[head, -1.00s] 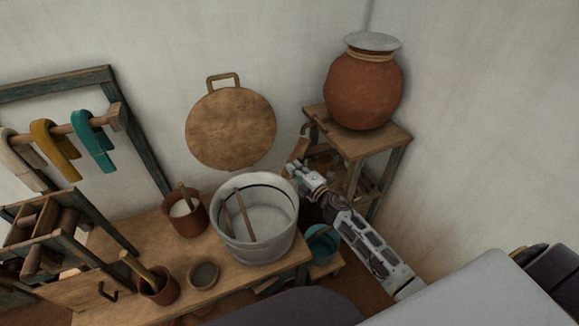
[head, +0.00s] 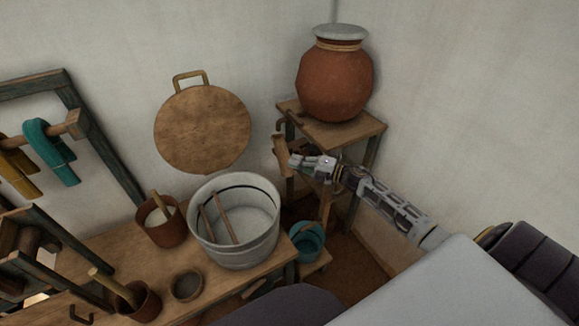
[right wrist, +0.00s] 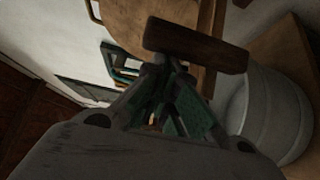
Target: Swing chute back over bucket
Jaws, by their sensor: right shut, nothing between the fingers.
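A short wooden piece (head: 281,156), which looks like the chute, juts out at the front left of the pot stand. It lies left of the teal bucket (head: 307,242), higher up. My right gripper (head: 295,161) is shut and empty, its tips close beside the wooden piece; I cannot tell if they touch. In the right wrist view, the wooden piece (right wrist: 195,45) lies across just beyond the shut fingers (right wrist: 163,75). A larger pale tub (head: 235,252) stands on the bench to the left. My left gripper is out of view.
A clay pot (head: 334,82) stands on the wooden stand (head: 345,134) in the corner. A round board (head: 203,130) hangs on the wall. The bench (head: 120,235) also holds a brown cup (head: 160,228) and a small bowl (head: 186,286). Walls close in behind and right.

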